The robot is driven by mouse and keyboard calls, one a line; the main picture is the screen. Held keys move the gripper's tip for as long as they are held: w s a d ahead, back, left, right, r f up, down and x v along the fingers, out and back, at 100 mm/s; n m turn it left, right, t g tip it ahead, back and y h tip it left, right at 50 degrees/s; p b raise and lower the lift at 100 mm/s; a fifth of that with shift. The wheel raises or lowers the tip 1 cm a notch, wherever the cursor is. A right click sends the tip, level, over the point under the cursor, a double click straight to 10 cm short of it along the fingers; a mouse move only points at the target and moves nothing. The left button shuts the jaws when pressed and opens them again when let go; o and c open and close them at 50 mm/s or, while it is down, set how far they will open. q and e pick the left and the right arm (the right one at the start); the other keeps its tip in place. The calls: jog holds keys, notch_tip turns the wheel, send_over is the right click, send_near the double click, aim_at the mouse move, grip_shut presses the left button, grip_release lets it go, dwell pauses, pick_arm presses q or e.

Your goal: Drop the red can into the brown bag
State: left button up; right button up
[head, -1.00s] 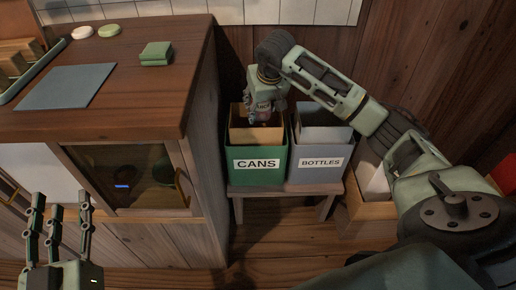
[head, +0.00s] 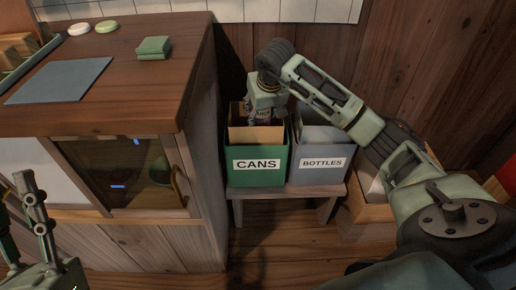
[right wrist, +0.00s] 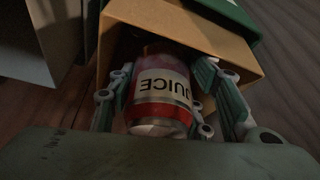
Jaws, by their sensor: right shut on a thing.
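The brown bag (head: 256,137) stands open inside the green bin labelled CANS (head: 262,177). My right gripper (head: 264,114) reaches down from above into the bag's mouth, with its fingers partly hidden by the bag's front wall. In the right wrist view the red can (right wrist: 160,98), with a pale JUICE label, sits between the fingers of my right gripper (right wrist: 172,95). The bag's walls (right wrist: 185,28) show beyond and beside the can there. My left gripper (head: 22,220) is at the lower left edge, partly cut off, with its fingers apart and nothing between them.
A grey bin labelled BOTTLES (head: 320,174) stands right beside the green bin on a low wooden stand (head: 285,191). A wooden cabinet (head: 198,120) with a green sponge (head: 154,46) and a grey mat (head: 60,80) on top is at the left. Wooden wall panels are behind.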

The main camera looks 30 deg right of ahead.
dwell(0.3)
jog(key=o, duration=0.9)
jog(key=v, duration=1.2)
